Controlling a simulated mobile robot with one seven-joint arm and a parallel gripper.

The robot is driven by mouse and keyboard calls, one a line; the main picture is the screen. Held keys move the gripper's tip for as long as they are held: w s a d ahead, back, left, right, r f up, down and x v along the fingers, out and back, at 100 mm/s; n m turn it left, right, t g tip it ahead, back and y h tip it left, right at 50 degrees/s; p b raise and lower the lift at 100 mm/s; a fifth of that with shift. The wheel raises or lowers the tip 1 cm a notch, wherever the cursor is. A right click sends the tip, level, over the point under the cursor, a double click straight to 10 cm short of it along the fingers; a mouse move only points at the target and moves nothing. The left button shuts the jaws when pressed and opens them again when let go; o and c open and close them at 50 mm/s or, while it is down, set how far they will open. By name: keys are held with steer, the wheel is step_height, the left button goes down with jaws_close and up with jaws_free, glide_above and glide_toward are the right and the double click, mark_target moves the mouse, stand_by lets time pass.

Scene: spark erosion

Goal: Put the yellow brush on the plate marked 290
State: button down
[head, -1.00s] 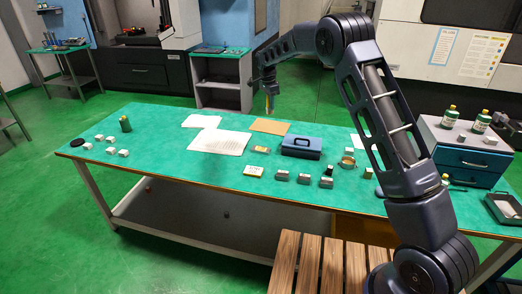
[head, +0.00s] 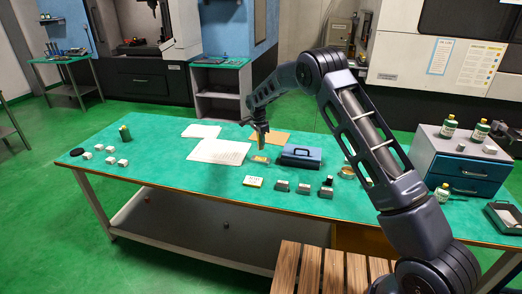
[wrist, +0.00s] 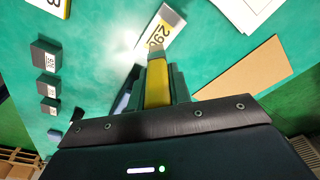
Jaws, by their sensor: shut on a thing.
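My gripper (head: 262,134) is shut on the yellow brush (wrist: 157,84), which points downward. In the wrist view the brush sits between the fingers (wrist: 160,90), and its tip overlaps the near edge of a plate marked 290 (wrist: 166,28). In the head view the plate (head: 260,159) lies on the green table just below the gripper, left of the blue toolbox. I cannot tell whether the brush tip touches it.
The blue toolbox (head: 301,157) stands close to the right. Several grey blocks (head: 303,189) and a yellow-edged block (head: 253,182) lie nearer the front. White sheets (head: 218,151) and a brown sheet (head: 283,137) lie around.

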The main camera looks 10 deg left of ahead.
mark_target(261, 149)
steer(key=shift+f, duration=2.85)
steer(key=shift+f, duration=0.1)
steer(key=c, duration=1.3)
jaws_free()
